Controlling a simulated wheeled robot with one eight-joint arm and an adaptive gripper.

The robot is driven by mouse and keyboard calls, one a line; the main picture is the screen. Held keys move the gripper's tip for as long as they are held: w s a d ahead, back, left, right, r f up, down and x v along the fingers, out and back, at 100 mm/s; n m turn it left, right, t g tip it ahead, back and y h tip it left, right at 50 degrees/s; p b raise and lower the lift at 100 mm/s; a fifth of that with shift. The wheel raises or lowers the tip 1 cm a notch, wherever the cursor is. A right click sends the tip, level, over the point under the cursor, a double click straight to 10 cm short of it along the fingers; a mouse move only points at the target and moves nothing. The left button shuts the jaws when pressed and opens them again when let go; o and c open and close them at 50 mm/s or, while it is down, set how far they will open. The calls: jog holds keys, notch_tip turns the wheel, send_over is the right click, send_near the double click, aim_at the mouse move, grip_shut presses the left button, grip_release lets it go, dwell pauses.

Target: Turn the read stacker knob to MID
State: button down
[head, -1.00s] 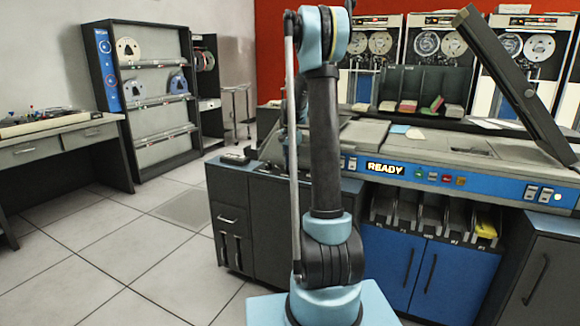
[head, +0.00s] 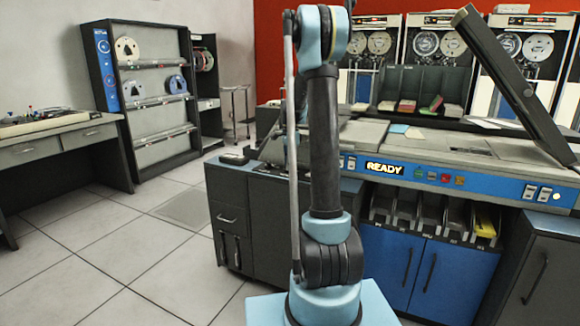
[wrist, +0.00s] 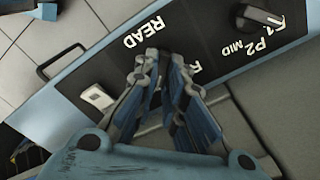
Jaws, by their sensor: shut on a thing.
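In the wrist view my gripper (wrist: 162,65) is over a dark control panel (wrist: 105,65), beside the white READ label (wrist: 144,28). Its fingers are closed together on the read stacker knob, which they hide, so I cannot see where its pointer stands. Part of a white position label shows by the fingertips, mostly covered. A second dark knob (wrist: 262,17) sits farther right on the panel, with P2 and MID marks beside it. In the head view my gripper is hidden behind my arm.
A white rocker switch (wrist: 96,96) is on the panel left of the fingers. A dark handle (wrist: 62,60) lies beyond the panel edge. The head view shows the blue console front with a READY sign (head: 384,168) and stacker bins (head: 430,212) below. Floor on the left is clear.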

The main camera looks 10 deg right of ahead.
jog(key=shift+w+a, duration=0.1)
jog(key=c, duration=1.7)
grip_release()
notch_tip(320, 180, up, 12)
jog(key=shift+f, duration=0.1)
